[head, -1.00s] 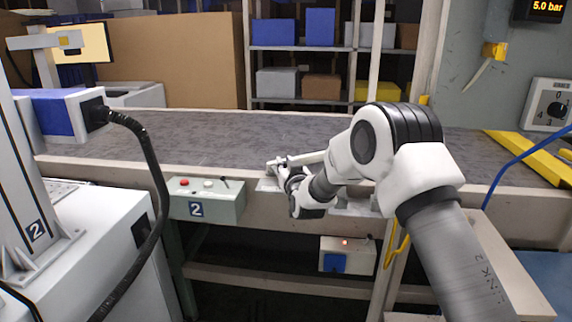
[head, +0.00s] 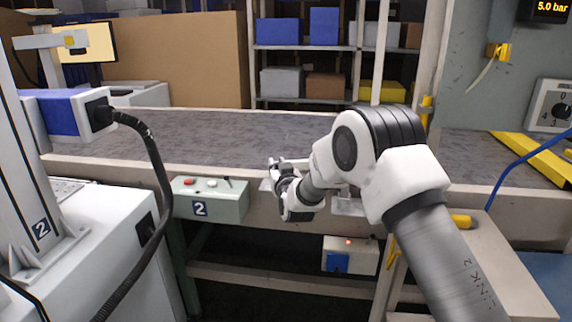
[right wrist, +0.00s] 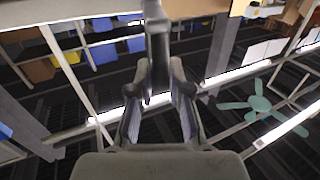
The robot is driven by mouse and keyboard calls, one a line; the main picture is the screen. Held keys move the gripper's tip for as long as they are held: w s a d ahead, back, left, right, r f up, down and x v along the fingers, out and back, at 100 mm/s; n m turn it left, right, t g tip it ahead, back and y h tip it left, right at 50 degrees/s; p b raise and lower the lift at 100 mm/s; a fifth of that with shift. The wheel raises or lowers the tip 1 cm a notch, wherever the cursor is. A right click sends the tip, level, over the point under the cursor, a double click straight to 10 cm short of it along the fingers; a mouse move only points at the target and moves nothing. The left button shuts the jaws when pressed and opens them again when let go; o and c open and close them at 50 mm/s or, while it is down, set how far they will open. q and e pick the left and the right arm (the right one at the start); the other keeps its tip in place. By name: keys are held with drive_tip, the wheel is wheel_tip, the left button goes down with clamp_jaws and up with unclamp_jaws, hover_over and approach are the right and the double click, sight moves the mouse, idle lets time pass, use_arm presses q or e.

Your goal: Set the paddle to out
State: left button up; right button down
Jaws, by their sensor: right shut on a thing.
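My right gripper (head: 275,172) is at the front edge of the conveyor, small and partly hidden by its own wrist. Beside it a pale bar, which looks like the paddle (head: 291,161), lies by the belt's near edge; my arm hides its right part. In the right wrist view a grey upright piece (right wrist: 158,45), apparently part of the paddle, stands between the fingertips of my right gripper (right wrist: 160,78), which is shut on it. I cannot read any in or out mark. My left gripper is not in view.
The conveyor belt (head: 200,138) is empty where it shows. A green control box (head: 232,204) marked 2 hangs on its front, left of my gripper. A smaller box with a red light (head: 348,255) is below. A black cable (head: 158,180) hangs at the left.

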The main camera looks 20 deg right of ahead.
drive_tip(key=shift+w+a, duration=0.35)
drive_tip(key=shift+a, duration=0.4)
drive_tip(key=shift+w+a, duration=0.3)
drive_tip(key=shift+a, duration=0.4)
drive_tip(key=c, duration=1.3)
unclamp_jaws()
drive_tip(key=shift+o, duration=1)
drive_tip(key=shift+w+a, duration=0.2)
drive_tip(key=shift+a, duration=0.1)
drive_tip(key=s+a, duration=0.2)
drive_tip(key=s, duration=1)
